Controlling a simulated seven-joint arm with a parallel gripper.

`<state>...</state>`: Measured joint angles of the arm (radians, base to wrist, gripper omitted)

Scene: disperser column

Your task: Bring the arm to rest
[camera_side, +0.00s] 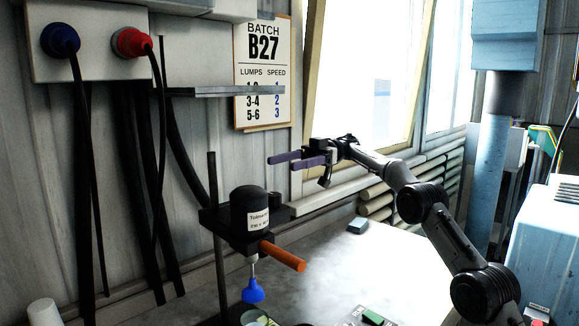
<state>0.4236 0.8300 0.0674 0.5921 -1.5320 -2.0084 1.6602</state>
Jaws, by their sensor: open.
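My arm reaches up from the lower right, over the bench, to hold the gripper there. The disperser has an orange handle (284,256) sticking out to the lower right and a blue tip (254,291) below it.
A "BATCH B27" sign (263,72) hangs behind the gripper, with a shelf (215,92) crossing its front. A blue and a red plug (131,42) sit upper left. A small block (357,226) lies on the bench (350,270). A blue machine (550,240) stands at right.

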